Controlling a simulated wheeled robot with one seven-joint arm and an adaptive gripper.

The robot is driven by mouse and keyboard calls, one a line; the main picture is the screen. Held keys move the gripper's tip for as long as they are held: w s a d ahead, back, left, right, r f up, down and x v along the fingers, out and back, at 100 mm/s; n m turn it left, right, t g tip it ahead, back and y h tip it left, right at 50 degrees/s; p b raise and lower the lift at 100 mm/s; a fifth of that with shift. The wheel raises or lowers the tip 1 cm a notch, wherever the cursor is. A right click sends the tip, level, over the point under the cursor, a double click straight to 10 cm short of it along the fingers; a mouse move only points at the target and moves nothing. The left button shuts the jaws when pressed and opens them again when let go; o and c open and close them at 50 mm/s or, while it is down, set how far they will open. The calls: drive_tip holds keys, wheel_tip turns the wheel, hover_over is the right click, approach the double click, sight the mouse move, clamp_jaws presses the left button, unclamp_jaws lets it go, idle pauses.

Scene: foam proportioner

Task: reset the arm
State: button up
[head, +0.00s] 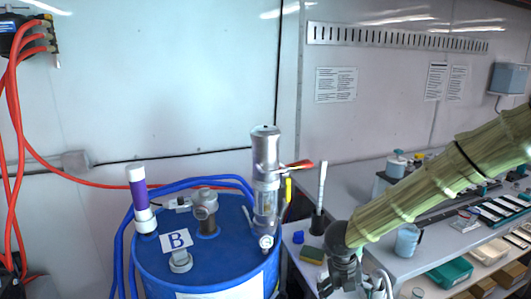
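My arm (440,180), in a pale green wrinkled sleeve, reaches in from the right edge and slopes down to the left. My dark gripper (340,285) hangs at its end near the bottom of the head view, to the right of the blue drum (210,267) and apart from it. The fingers are small, dark and close to the frame's lower edge, so I cannot tell whether they are open or shut. I see no object clearly held.
The drum's top carries a metal cylinder (265,165) with a red lever, a purple-and-white tube (140,200) and a label "B" (177,241). Blue hoses loop round it. A sponge (312,255) lies left of my gripper. A cluttered bench (425,245) stands under my arm.

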drive_tip(key=s+d+f+n+t+h+b, duration=0.1)
drive_tip(key=s+f+n, duration=0.3)
drive_tip(key=f+n, duration=0.3)
drive_tip(key=s+d+f+n+b, duration=0.1)
drive_tip(key=s+f+n+b, duration=0.15)
drive_tip(key=f+n, duration=0.4)
drive_tip(key=s+d+f+n+t+h+b, duration=0.15)
drive_tip(key=s+f+n, duration=0.3)
drive_tip(key=f, duration=0.55)
drive_tip(key=s+a+f+n+g+y+b, duration=0.1)
drive_tip(key=s+f+n, duration=0.3)
drive_tip(key=s, duration=0.3)
drive_tip(key=s+a+f+n+y+b, duration=0.1)
drive_tip(key=s+f+n+y, duration=0.1)
drive_tip(key=s+n, duration=0.5)
drive_tip(key=s+a+f+n+g+y+b, duration=0.1)
drive_tip(key=s+f+n, duration=0.4)
drive_tip(key=s, duration=0.3)
drive_tip(key=shift+a+f+n+g+y, duration=0.15)
drive_tip(key=shift+f+n+g+y, duration=0.2)
drive_tip(key=shift+n, duration=0.15)
